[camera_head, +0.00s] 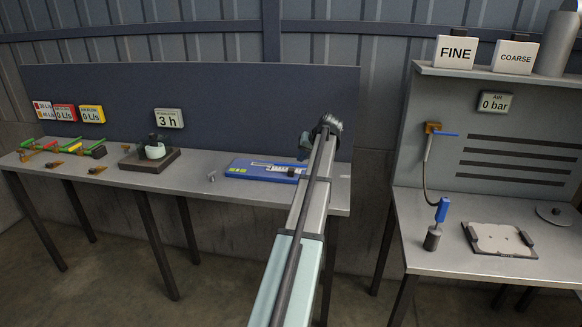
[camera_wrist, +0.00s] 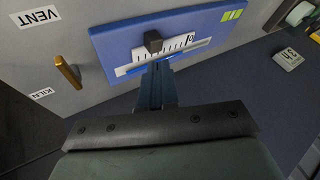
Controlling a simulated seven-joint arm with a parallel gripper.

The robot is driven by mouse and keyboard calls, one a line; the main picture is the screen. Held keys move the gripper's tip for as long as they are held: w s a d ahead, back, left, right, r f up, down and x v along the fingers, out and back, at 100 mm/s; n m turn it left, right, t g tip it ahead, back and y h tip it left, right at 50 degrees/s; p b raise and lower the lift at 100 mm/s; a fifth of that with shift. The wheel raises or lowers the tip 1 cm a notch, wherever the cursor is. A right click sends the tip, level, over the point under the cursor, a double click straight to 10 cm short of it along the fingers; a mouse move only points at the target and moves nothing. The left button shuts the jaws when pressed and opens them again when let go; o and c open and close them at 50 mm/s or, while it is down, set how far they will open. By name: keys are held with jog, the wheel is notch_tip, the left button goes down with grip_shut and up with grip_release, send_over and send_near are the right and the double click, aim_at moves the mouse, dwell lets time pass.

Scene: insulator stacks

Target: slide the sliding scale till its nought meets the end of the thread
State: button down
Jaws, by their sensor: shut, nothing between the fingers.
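The blue board (camera_wrist: 115,45) fills the upper middle of the wrist view; it lies on the left bench in the head view (camera_head: 240,168). On it is the white sliding scale (camera_wrist: 176,43) with black tick marks, a nought near its right end and a black block-shaped knob (camera_wrist: 153,40). A thin bluish strip runs along the scale's near edge; I cannot tell whether it is the thread, nor where the thread ends. My gripper (camera_wrist: 161,68) is shut and empty, its tips close to the scale's near edge, below the knob. I cannot tell whether they touch the board.
A brass handle (camera_wrist: 68,72) stands beside the board, near the VENT (camera_wrist: 36,15) and KILN (camera_wrist: 42,93) labels. In the head view, a dark-based instrument (camera_head: 150,160) and several coloured pieces sit further left. A second bench (camera_head: 460,255) stands at the right, across a gap.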

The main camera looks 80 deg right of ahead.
jog(key=w+a+f+n+g+y, duration=0.1)
jog(key=w+a+f+n+g, duration=0.1)
jog(key=w, duration=1.3)
jog(key=w+a+f+n+g, duration=0.1)
jog(key=w+a+n+g, duration=0.1)
jog(key=w, duration=1.3)
jog(key=m+g+h, duration=0.1)
jog(key=m+g, duration=0.6)
jog(key=g, duration=0.1)
send_near(283, 169)
jog(key=w+a+r, duration=0.3)
jog(key=a, duration=0.2)
jog(key=x, duration=0.9)
jog(key=shift+d+f, duration=0.15)
jog(key=shift+f, duration=0.1)
jog(key=s, duration=0.3)
jog(key=shift+s, duration=0.5)
